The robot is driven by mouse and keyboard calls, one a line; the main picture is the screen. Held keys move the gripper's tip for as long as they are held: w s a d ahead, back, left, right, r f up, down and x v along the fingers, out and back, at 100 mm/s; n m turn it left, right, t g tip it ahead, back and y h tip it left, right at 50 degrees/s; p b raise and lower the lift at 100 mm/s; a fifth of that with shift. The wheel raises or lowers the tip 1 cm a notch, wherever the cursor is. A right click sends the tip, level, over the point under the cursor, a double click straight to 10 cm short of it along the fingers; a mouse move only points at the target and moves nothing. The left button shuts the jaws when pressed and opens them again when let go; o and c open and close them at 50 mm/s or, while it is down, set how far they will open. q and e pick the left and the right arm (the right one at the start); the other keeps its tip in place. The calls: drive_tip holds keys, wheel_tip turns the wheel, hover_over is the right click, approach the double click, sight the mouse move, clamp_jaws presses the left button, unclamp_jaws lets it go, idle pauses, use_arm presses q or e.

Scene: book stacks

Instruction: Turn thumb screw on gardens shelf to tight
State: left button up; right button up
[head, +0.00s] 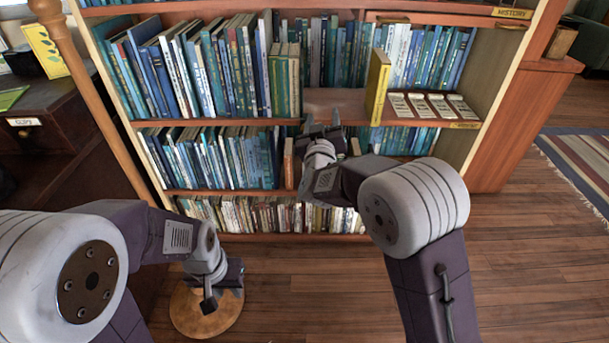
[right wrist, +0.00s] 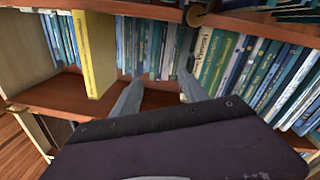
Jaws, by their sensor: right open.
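My right gripper (head: 322,118) is at the bookcase, in front of the front edge of the middle shelf (head: 230,122), left of a yellow book (head: 378,85). In the right wrist view its two fingers (right wrist: 160,80) are apart with nothing between them. A round brass knob (right wrist: 196,15), possibly the thumb screw, sits on a wooden shelf edge beyond the fingers and a little to their right. I cannot make it out in the head view. A small yellow label (head: 465,125), unreadable, is at that shelf's right end. My left gripper (head: 212,292) hangs low, away from the bookcase; its jaws are unclear.
Rows of blue and green books (head: 220,70) fill much of the shelves. Several cards (head: 432,105) lie right of the yellow book, which also shows in the right wrist view (right wrist: 93,55). A round wooden stool top (head: 190,318) is below my left gripper.

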drive_tip(key=a+f+n+y+b, duration=0.1)
drive_tip(key=a+f+b, duration=0.25)
drive_tip(key=f, duration=0.55)
drive_tip(key=w+p, duration=0.1)
drive_tip(key=w, duration=0.7)
drive_tip(key=shift+w+a+y, duration=0.15)
drive_tip(key=shift+a+y, duration=0.15)
drive_tip(key=shift+a, duration=0.15)
use_arm(q)
wheel_tip(320, 180, down, 5)
drive_tip(key=shift+f+p, duration=0.1)
drive_tip(key=shift+p, duration=0.2)
use_arm(e)
clamp_jaws()
